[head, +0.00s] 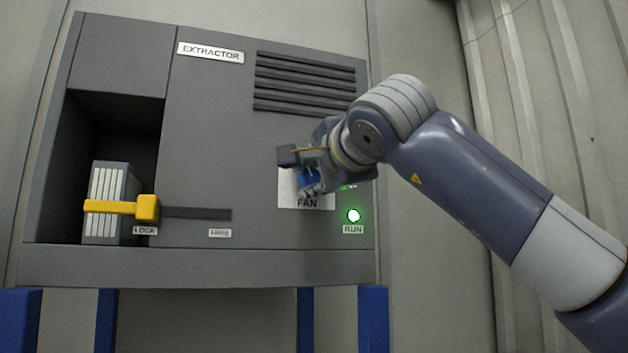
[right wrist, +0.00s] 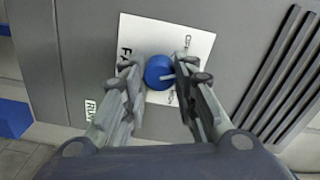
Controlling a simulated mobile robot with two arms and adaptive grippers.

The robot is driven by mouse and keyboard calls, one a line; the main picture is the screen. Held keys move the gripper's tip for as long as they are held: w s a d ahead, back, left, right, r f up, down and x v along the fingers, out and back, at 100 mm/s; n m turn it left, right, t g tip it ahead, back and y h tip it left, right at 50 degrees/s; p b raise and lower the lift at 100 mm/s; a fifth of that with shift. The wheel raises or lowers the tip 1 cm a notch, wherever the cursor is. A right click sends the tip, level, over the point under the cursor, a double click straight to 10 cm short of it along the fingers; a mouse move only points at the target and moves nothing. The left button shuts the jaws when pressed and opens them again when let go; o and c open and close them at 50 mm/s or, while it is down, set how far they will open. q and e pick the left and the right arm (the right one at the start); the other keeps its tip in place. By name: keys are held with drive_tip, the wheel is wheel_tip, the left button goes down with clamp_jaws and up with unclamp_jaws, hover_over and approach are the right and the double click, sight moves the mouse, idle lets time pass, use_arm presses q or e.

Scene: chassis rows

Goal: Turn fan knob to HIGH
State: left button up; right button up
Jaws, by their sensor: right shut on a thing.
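The blue fan knob (right wrist: 158,72) sits on a white plate (right wrist: 197,42) marked FAN. In the right wrist view a pale pointer mark on the knob points to the right, away from the FAN lettering. The small labels on the plate are too small to read. My right gripper (right wrist: 159,66) is shut on the knob, one finger at each side. In the head view my right gripper (head: 305,172) covers much of the plate, and only part of the blue knob (head: 311,180) shows. My left gripper is not in view.
The grey extractor cabinet (head: 215,135) has vent slats (head: 305,85) above the plate and a lit green RUN lamp (head: 353,215) below right. At left, a yellow-handled latch (head: 147,208) crosses a filter block (head: 108,190) in an open bay. Blue legs (head: 374,320) stand below.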

drive_tip(key=m+b, duration=0.1)
drive_tip(key=m, duration=0.3)
drive_tip(key=shift+f, duration=0.1)
drive_tip(key=m+b, duration=0.1)
drive_tip(key=m, duration=0.3)
drive_tip(key=shift+b, duration=0.3)
drive_tip(key=m+b, duration=0.1)
drive_tip(key=m, duration=0.3)
drive_tip(key=shift+m, duration=0.4)
drive_tip(key=shift+f+m+b, duration=0.1)
drive_tip(key=shift+m+b, duration=0.6)
drive_tip(key=shift+m, duration=1.3)
drive_tip(key=shift+w, duration=0.1)
drive_tip(key=o, duration=1)
drive_tip(key=shift+c, duration=0.2)
drive_tip(key=shift+o, duration=0.6)
